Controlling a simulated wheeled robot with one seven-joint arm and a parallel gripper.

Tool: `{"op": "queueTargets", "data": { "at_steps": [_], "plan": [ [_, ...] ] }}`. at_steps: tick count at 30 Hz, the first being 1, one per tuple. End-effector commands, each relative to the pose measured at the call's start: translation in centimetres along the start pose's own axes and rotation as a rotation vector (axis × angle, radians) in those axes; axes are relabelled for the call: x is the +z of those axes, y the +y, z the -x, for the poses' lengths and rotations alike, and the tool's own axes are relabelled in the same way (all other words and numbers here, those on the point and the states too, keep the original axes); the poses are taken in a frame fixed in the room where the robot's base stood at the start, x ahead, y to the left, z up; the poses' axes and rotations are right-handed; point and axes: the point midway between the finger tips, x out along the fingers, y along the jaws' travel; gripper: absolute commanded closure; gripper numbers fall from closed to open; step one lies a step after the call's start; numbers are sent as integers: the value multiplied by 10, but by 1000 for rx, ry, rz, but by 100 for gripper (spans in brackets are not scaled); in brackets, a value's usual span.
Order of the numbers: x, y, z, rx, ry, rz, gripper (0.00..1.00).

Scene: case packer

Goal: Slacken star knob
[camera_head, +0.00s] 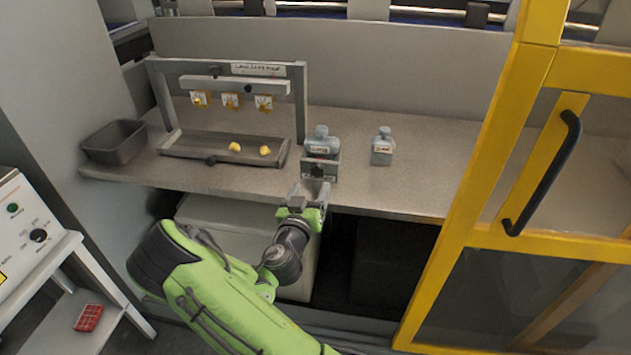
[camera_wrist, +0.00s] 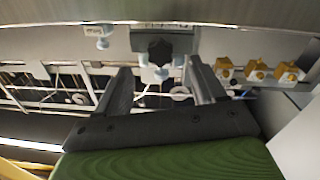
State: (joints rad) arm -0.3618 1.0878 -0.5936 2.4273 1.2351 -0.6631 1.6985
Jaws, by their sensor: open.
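The dark star knob (camera_wrist: 160,49) sits on the front of a grey holder (camera_head: 331,171). A grey bottle (camera_head: 321,143) with a label stands in this holder at the bench's front edge. In the head view the knob (camera_head: 317,172) is small, just above my gripper. My gripper (camera_head: 312,190) is in front of the holder, near the bench edge. In the wrist view its two fingers (camera_wrist: 160,70) are apart, and the knob shows between and beyond their tips. I see no contact with it. The wrist picture appears upside down.
A second bottle (camera_head: 382,148) stands to the right on the bench. To the left are a grey frame (camera_head: 301,100) with three yellow parts, a tray with two yellow pieces, and a dark bin (camera_head: 115,142). A yellow-framed door (camera_head: 545,65) stands at right.

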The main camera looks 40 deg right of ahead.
Motion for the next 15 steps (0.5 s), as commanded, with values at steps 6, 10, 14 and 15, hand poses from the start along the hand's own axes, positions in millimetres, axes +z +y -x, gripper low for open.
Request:
{"op": "queueTargets", "data": {
  "at_steps": [6, 10, 14, 15],
  "plan": [
    [-8, 2, -47, 3, 3, -2, 31],
    [-6, 1, -58, 0, 2, 1, 31],
    [-5, 1, -61, -1, 2, 2, 31],
    [-4, 0, -61, -1, 2, 2, 31]
  ]
}}
